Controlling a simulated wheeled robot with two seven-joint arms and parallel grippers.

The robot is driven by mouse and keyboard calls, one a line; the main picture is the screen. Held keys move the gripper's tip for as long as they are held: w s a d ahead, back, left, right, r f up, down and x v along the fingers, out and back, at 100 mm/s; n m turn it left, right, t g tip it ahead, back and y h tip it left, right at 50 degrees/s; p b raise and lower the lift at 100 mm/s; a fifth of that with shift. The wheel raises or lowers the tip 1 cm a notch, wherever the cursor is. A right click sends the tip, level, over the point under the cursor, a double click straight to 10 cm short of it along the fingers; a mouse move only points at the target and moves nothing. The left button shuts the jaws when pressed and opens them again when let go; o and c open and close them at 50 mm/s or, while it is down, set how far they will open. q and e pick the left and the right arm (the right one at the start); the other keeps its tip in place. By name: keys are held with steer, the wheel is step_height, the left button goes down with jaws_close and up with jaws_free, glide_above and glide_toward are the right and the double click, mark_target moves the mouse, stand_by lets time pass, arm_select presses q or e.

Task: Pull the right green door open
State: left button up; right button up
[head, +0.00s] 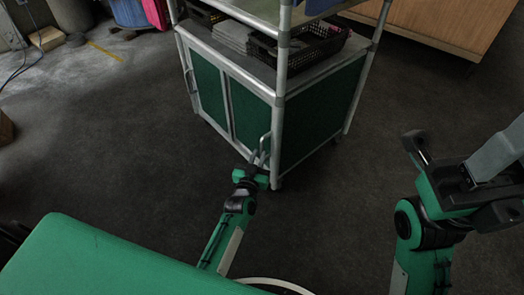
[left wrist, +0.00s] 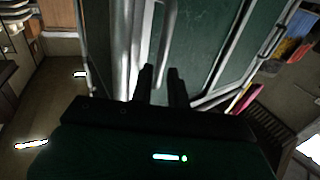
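The right green door (head: 250,112) is on the front of a metal-framed cabinet, and it looks closed. Its silver bar handle (head: 265,146) is by the cabinet's near corner post. My left gripper (head: 260,160) is at the lower part of this handle. In the left wrist view, the handle (left wrist: 168,25) runs down toward the gap between my two black fingers (left wrist: 161,80), which are apart. Whether they touch it I cannot tell. The right door's panel (left wrist: 205,35) also shows there. My right gripper (head: 455,180) is open and empty, away from the cabinet at the right.
The left green door (head: 208,88) looks closed and has its own handle (head: 190,80). A black basket (head: 305,45) and a grey stack (head: 236,36) are on the cabinet's shelf. A wooden cabinet (head: 440,22) stands behind. The dark floor (head: 130,130) left of the cabinet is clear.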

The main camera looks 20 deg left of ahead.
mark_target(261, 149)
arm_select(q)
steer(key=shift+w+a+b, duration=0.1)
steer(key=shift+w+b, duration=0.55)
steer(key=shift+w, duration=1.65)
jaws_close()
